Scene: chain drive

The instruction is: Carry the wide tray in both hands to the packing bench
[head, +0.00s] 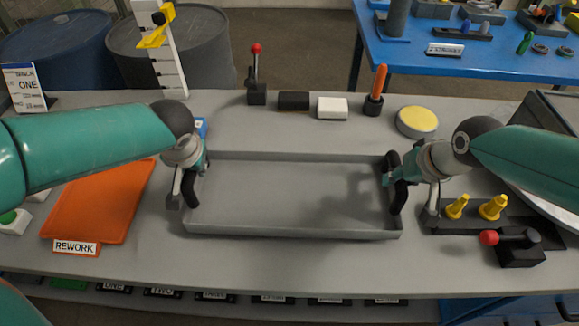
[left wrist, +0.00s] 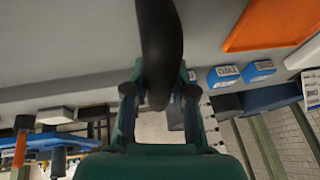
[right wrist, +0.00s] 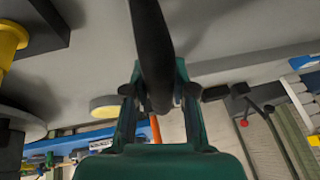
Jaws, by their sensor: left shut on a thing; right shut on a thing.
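The wide grey tray (head: 290,234) is at the middle of the grey bench, looks level and shows nothing inside. I cannot tell whether its underside touches the bench. My left gripper (head: 188,180) is shut on the dark handle at the tray's left end. That handle (left wrist: 158,40) runs between the fingers in the left wrist view. My right gripper (head: 398,182) is shut on the dark handle at the right end. That handle (right wrist: 152,40) shows between the fingers in the right wrist view. No table in view is labelled as the packing bench.
An orange REWORK mat (head: 100,205) lies left of the tray. A dark block with yellow pegs (head: 493,207) and a red-knobbed lever (head: 515,245) stand close right. A yellow-topped disc (head: 417,122) and several small items line the back. A blue table (head: 480,60) stands beyond.

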